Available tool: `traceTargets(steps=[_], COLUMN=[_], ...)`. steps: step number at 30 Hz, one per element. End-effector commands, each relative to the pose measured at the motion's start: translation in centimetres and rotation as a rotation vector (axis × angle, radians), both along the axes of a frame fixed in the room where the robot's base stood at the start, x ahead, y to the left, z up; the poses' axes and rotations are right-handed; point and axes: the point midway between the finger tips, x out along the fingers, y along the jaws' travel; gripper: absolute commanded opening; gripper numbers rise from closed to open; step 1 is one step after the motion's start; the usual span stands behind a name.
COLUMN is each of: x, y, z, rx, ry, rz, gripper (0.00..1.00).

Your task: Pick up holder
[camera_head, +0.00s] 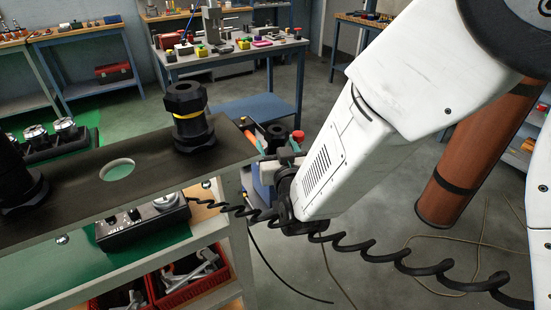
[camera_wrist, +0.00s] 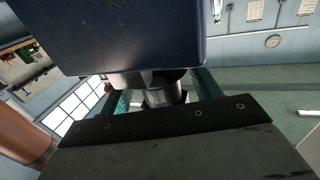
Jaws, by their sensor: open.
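A black holder (camera_head: 190,125) with a yellow ring stands upright in the dark top plate (camera_head: 75,185) of the cart in the head view. A second black holder (camera_head: 15,185) is at the left edge, partly cut off. My gripper (camera_head: 279,147) is beyond the plate's right end, to the right of the ringed holder and apart from it. Its greenish fingers stand apart, partly hidden by my arm. In the wrist view, a dark blue block and a dark strip with screws hide much; a metallic cylinder (camera_wrist: 165,92) shows between them. I cannot tell what it belongs to.
The plate has an empty round hole (camera_head: 117,170). A workbench (camera_head: 235,58) with small coloured parts stands behind. A brown column (camera_head: 470,165) is at right. Open floor lies between.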

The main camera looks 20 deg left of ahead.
Motion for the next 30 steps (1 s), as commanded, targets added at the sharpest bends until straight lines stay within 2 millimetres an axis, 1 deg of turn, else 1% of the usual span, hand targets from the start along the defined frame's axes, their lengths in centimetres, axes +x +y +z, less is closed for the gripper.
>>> traceTargets(steps=[6,8,9,11,12,13,20,23,26,30], x=[0.1,0.1,0.1,0.0,0.0,0.0,0.1,0.1,0.1,0.1], y=[0.0,0.0,0.0,0.0,0.0,0.0,0.1,0.1,0.1,0.1], z=[0.0,0.0,0.0,0.0,0.0,0.0,0.3,0.7,1.9,4.6], rx=[-0.001,-0.001,-0.001,-0.001,-0.001,-0.001,0.004,0.005,0.008,0.012], ry=[0.001,0.001,0.001,0.001,0.001,0.001,-0.004,-0.004,-0.008,-0.012], rz=[0.0,0.0,0.0,0.001,0.001,0.001,0.001,0.001,0.001,0.001], gripper=[0.63,0.46,0.35,0.18,0.07,0.0,0.0,0.0,0.0,0.0])
